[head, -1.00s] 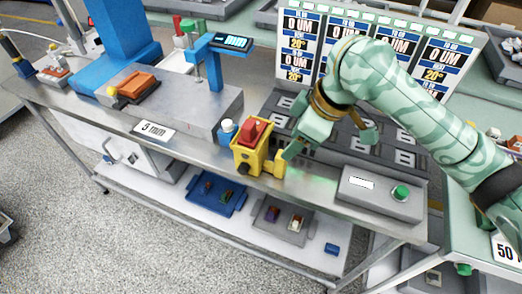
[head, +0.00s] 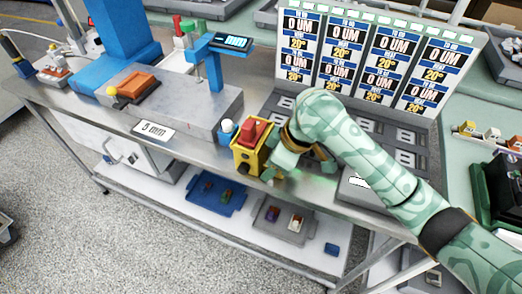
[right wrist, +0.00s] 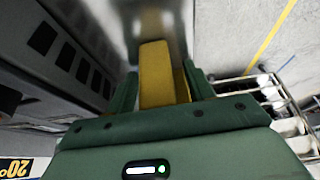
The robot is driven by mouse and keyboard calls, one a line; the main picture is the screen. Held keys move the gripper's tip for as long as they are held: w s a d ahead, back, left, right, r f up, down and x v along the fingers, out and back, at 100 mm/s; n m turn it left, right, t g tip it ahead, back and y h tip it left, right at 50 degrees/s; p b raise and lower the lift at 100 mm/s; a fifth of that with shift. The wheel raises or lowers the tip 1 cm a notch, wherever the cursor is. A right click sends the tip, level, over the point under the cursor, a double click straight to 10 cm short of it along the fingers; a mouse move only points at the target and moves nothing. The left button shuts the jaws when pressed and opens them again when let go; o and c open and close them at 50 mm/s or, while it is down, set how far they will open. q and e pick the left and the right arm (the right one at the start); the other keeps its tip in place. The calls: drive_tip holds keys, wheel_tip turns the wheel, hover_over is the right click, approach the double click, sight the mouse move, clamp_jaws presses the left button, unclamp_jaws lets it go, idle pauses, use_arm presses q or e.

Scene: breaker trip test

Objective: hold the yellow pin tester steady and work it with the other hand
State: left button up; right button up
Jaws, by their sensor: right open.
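The yellow pin tester (head: 247,158), a yellow box with a red top, stands upright near the front edge of the metal bench in the head view. My right gripper (head: 287,165) is at its right side, partly hidden behind its own wrist. In the right wrist view, a yellow part of the tester (right wrist: 157,75) lies between the two green fingers of the right gripper (right wrist: 165,85). The fingers are apart; whether either touches the yellow part I cannot tell. My left gripper is not in view.
A white and blue knob piece (head: 226,131) stands just left of the tester. A display board (head: 375,55) stands behind. My right arm partly covers a grey box (head: 355,190).

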clamp_jaws()
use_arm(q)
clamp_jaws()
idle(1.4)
